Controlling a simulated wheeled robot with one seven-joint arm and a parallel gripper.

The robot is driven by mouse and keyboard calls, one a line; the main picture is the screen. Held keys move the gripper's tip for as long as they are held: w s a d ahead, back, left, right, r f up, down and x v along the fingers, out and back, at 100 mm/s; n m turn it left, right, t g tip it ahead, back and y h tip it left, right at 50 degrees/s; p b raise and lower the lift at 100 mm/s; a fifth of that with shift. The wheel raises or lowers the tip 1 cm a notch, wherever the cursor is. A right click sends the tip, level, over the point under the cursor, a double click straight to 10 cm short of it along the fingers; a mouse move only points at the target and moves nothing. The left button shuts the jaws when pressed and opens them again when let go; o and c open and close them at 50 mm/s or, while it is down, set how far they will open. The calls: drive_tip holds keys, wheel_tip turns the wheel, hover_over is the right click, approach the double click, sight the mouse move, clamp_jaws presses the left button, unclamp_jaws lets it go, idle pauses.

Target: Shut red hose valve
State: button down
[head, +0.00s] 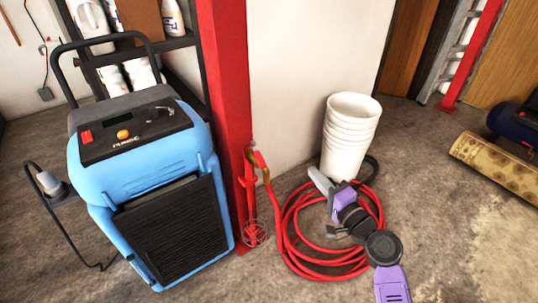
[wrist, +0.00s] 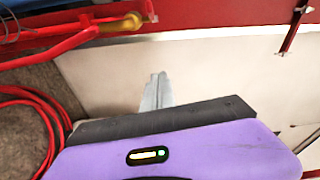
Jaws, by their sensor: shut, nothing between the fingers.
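The red hose valve (head: 258,160) is at the top of a thin red standpipe beside the red post, with a brass-coloured fitting (head: 264,175) joining it to the red hose (head: 285,225). In the wrist view the brass-coloured fitting (wrist: 122,24) and red pipe show at upper left, and the valve's red part (wrist: 147,10) is cut by the top edge. My gripper (head: 314,174) is right of the valve, apart from it, in front of the white buckets. Its grey fingers are together and empty, also in the wrist view (wrist: 158,80). Whether the valve lever is across the pipe is too small to tell.
A blue machine (head: 145,150) stands left of the red post (head: 225,100). Stacked white buckets (head: 350,125) stand behind my gripper. The hose lies coiled on the floor beneath my arm. A rolled rug (head: 495,165) lies at right. Open floor lies between the coil and the rug.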

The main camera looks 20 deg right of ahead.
drive_tip(key=a+f, duration=0.1)
drive_tip(key=y+b, duration=0.1)
drive_tip(key=y, duration=0.1)
approach(258, 154)
drive_tip(key=w+d, duration=0.4)
drive_tip(key=w, duration=0.2)
drive_tip(key=shift+s+a+f+p, duration=0.1)
drive_tip(key=shift+s+a+p, duration=0.1)
drive_tip(key=shift+a, duration=0.7)
drive_tip(key=shift+s+a+p, duration=0.15)
drive_tip(key=shift+s+a, duration=0.05)
drive_tip(key=shift+a, duration=0.65)
drive_tip(key=shift+a+m+h, duration=0.1)
drive_tip(key=shift+m+h, duration=0.2)
